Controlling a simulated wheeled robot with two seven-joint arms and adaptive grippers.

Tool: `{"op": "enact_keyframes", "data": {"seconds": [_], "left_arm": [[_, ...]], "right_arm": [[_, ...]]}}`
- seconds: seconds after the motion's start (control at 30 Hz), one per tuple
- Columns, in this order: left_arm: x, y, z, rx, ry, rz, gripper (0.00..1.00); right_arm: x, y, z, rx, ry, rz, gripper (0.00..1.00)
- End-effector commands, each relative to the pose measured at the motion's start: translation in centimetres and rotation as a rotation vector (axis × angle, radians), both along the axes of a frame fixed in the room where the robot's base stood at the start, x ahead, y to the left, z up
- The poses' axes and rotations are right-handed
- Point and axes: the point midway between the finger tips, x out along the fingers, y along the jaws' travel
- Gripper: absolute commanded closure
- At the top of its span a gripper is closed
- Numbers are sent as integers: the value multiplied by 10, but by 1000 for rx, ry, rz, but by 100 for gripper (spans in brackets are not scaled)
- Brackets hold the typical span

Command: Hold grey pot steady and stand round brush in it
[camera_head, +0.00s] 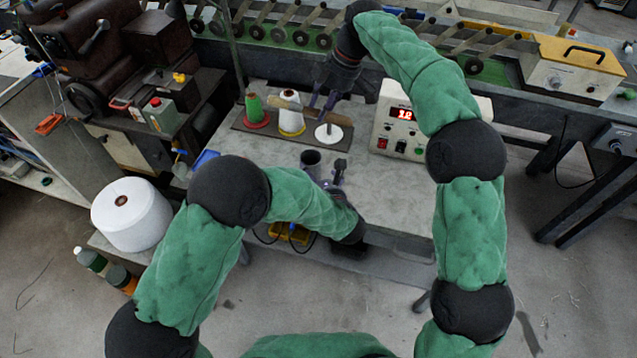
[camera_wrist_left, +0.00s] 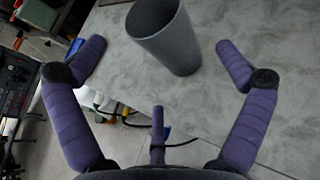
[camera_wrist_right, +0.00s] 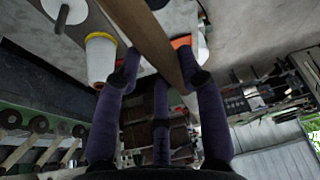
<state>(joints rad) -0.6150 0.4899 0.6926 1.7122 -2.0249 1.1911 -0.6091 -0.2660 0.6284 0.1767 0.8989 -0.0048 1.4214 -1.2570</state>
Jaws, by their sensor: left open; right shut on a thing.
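The grey pot (camera_head: 311,158) stands upright on the grey tabletop. In the left wrist view the pot (camera_wrist_left: 165,36) is ahead of my left gripper (camera_wrist_left: 152,62), whose fingers are spread wide and do not touch it. In the head view my left gripper (camera_head: 338,178) is just to the pot's lower right. My right gripper (camera_head: 322,104) is up behind the pot, above the cone stand. It is shut on a long wooden piece, seemingly the round brush (camera_wrist_right: 146,30), held roughly level over the cones. It also shows in the head view (camera_head: 285,104). I cannot make out its bristles.
A green cone (camera_head: 254,108), a white cone (camera_head: 291,122) and a bare white disc with a post (camera_head: 328,134) stand on a dark board behind the pot. A control box with a red display (camera_head: 401,122) stands to the right. The tabletop right of the pot is clear.

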Motion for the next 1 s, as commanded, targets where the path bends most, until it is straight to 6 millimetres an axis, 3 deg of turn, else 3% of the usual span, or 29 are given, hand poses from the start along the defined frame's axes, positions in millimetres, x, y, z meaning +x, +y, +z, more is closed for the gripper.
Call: {"op": "enact_keyframes", "data": {"seconds": [0.23,0.5,0.97,1.0], "left_arm": [[38,13,-17,-2,0,4,0],[68,23,-29,-2,0,3,0],[76,25,-33,-1,1,0,0],[76,25,-33,-1,1,0,11]], "right_arm": [[0,0,0,0,-1,0,100],[0,0,0,0,-1,0,100],[0,0,0,0,-1,0,100],[0,0,0,0,-1,0,100]]}}
